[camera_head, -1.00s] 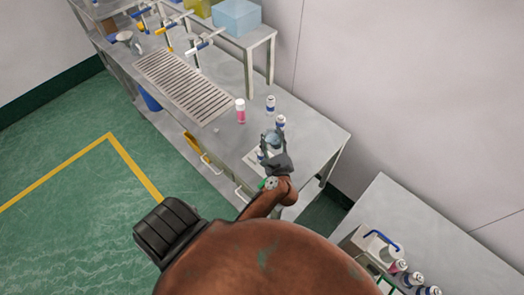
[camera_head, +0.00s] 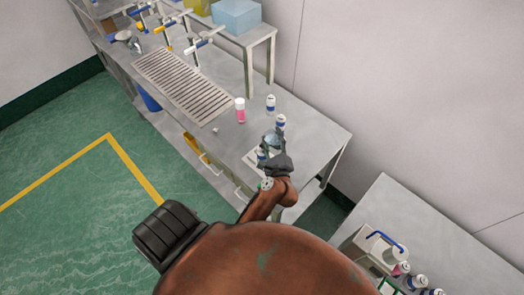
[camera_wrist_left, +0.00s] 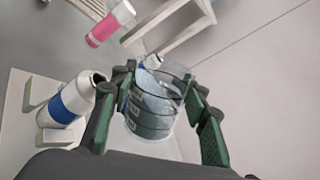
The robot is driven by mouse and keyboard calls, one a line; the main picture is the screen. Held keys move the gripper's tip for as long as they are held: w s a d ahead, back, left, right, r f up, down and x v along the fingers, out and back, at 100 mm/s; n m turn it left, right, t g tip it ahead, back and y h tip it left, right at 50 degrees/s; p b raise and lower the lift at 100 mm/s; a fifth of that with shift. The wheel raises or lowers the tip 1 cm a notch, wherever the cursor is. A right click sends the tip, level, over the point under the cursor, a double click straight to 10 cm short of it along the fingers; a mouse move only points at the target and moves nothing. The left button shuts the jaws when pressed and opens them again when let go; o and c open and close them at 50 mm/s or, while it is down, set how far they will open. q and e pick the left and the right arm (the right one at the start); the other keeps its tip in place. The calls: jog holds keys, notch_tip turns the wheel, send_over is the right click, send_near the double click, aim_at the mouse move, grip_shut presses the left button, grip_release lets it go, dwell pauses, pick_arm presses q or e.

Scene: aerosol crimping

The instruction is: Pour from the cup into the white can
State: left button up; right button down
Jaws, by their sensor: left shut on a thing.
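My left gripper (camera_head: 273,150) is shut on a clear cup (camera_head: 271,140), held above the right part of the steel bench. In the left wrist view the cup (camera_wrist_left: 153,104) sits between the dark green fingers, with dark markings on its wall. I cannot tell how far it is tilted. A white can with a blue band (camera_wrist_left: 68,103) stands left of the cup in that view, on a pale plate (camera_wrist_left: 22,82). In the head view this can (camera_head: 261,154) shows just left of my gripper, partly hidden. My right gripper is not in view.
Two more white-and-blue cans, (camera_head: 270,103) and (camera_head: 280,121), and a pink-and-white can (camera_head: 240,110) stand behind the gripper. A drain grate (camera_head: 185,82) lies farther left. A second table (camera_head: 420,235) at right holds a carrier and several cans.

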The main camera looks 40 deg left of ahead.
pick_arm(q)
jog(key=shift+n, duration=0.3)
jog(key=shift+f, duration=0.1)
jog(key=shift+f+n+b, duration=0.1)
jog(key=shift+n+b, duration=0.4)
jog(key=shift+b, duration=0.05)
